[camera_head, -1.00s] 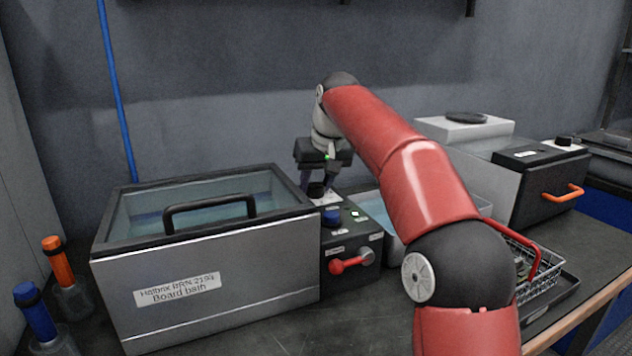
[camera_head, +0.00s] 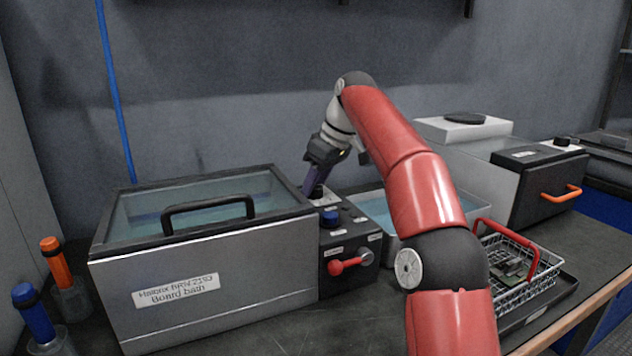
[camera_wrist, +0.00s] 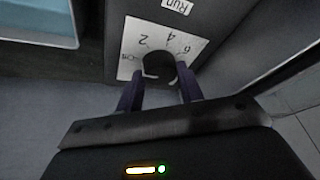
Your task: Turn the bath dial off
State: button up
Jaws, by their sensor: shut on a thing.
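The bath dial (camera_wrist: 158,66) is a dark knob on a white scale plate with numbers in the wrist view. My gripper (camera_wrist: 159,85) has its two purple-blue fingers on either side of the dial and is shut on it. In the head view my gripper (camera_head: 314,189) reaches down, tilted, to the back of the black control box (camera_head: 336,282) beside the board bath (camera_head: 205,268). The dial's pointer and exact setting are hard to make out, as the fingers and the angle partly hide it.
The control box also has a blue knob (camera_head: 331,218) and a red lever (camera_head: 347,265). An open water tray (camera_head: 388,222) stands to its right. A wire basket (camera_head: 520,281) with a red handle sits farther right. Orange and blue handled tools stand at far left.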

dwell(0.4)
jog(key=o, duration=1)
jog(key=shift+v, duration=1.3)
jog(key=s+d+b, duration=0.3)
jog(key=s+d, duration=0.2)
jog(key=d, duration=0.6)
jog(key=shift+r, duration=0.15)
